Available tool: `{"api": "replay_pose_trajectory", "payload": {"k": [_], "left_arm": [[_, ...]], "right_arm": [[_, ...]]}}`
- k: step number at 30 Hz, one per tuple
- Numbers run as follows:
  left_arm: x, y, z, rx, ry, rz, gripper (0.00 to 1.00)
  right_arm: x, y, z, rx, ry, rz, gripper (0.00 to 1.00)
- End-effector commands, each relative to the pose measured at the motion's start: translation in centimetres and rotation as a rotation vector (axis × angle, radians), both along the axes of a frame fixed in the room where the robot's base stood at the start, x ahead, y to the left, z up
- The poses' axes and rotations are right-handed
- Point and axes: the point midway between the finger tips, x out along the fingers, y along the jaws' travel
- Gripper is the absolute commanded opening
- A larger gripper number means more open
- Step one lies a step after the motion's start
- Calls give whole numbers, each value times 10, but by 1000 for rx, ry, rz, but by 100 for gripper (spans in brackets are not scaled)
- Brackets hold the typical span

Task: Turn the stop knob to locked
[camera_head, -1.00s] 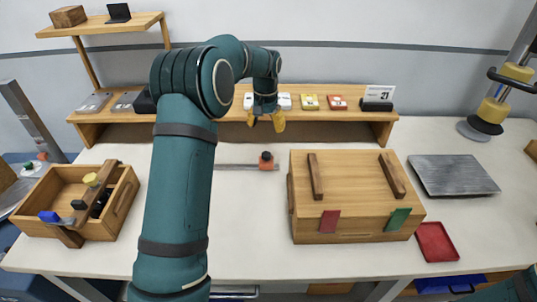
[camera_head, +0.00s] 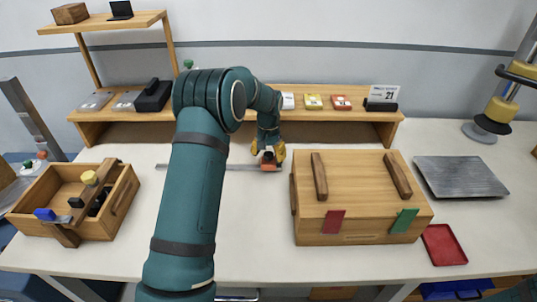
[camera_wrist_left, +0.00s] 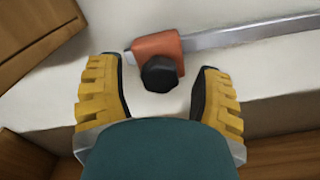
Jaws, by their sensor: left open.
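The stop knob (camera_wrist_left: 159,74) is a black faceted knob on an orange-red stop block (camera_wrist_left: 156,46). The block sits on a grey metal rail (camera_wrist_left: 240,35) lying along the table. In the head view the orange block (camera_head: 268,163) is at the rail's right end, left of the wooden box. My left gripper (camera_head: 268,153) is over the block with its yellow fingers pointing down. In the left wrist view the open fingers (camera_wrist_left: 158,88) stand on either side of the knob, apart from it. My right gripper does not show.
A wooden box (camera_head: 362,168) with two dark handles stands just right of the block. A wooden toolbox (camera_head: 122,205) is at the left. A shelf (camera_head: 345,116) with small packs runs behind. A grey plate (camera_head: 460,177) and a red tray (camera_head: 443,245) are at the right.

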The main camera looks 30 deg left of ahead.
Motion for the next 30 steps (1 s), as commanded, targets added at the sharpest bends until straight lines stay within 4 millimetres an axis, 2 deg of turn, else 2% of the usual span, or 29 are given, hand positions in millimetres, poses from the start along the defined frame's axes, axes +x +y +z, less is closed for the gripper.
{"api": "replay_pose_trajectory", "payload": {"k": [2, 5, 6, 8, 20, 30], "left_arm": [[0, 0, 0, 0, 0, 0, 66], [0, 0, 0, 0, 0, 0, 36], [0, 0, 0, 0, 0, 0, 22], [0, 0, 0, 0, 0, 0, 1], [0, 0, 1, 0, 1, -46, 0], [-1, 0, 1, -1, 2, -279, 0]], "right_arm": [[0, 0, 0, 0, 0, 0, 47], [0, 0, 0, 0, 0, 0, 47], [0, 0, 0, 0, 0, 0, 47], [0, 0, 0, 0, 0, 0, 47], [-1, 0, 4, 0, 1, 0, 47], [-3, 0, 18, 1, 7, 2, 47]]}}
